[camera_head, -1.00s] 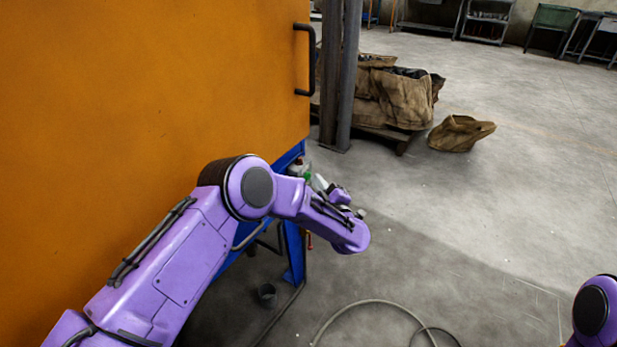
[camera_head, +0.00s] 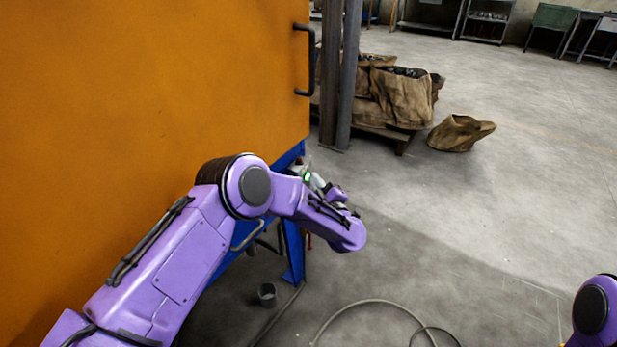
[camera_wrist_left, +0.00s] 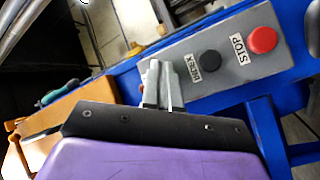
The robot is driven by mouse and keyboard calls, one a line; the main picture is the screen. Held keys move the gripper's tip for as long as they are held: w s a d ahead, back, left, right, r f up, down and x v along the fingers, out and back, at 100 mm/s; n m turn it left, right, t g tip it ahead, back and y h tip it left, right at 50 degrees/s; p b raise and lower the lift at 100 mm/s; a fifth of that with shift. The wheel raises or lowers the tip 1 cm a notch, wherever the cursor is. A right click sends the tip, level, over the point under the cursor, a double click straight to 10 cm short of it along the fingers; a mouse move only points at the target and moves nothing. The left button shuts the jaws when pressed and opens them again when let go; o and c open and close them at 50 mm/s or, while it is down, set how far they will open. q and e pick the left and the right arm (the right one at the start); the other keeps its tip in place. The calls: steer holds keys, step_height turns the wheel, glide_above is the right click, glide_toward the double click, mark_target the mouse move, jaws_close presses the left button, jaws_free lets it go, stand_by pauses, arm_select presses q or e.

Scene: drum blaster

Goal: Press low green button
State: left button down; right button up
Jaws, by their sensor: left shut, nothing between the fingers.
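A small bright green spot (camera_head: 307,177) shows beside my left gripper (camera_head: 318,181) in the head view, at the corner of the orange machine; it looks like the low green button, but it is small. In the left wrist view, a grey button box (camera_wrist_left: 210,90) carries a red button (camera_wrist_left: 263,39) labelled STOP and a black button (camera_wrist_left: 210,61). My left gripper (camera_wrist_left: 157,70) is shut and empty, its fingers over the box's left part. No green button shows in that view; whether the fingertips touch anything cannot be told. My right gripper is out of view.
The orange machine (camera_head: 150,90) with its blue frame (camera_head: 292,250) stands close on the left. A grey post (camera_head: 347,75) and brown sacks (camera_head: 405,95) are behind it. A hose (camera_head: 370,302) and a small cup (camera_head: 267,294) are on the floor. Open floor lies to the right.

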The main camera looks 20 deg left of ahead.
arm_select(q)
steer(key=shift+s+d, duration=0.1)
steer(key=shift+d, duration=0.75)
steer(key=d, duration=0.3)
steer(key=d+b, duration=0.1)
steer(key=d, duration=0.1)
steer(key=shift+s, duration=0.4)
stand_by(0.3)
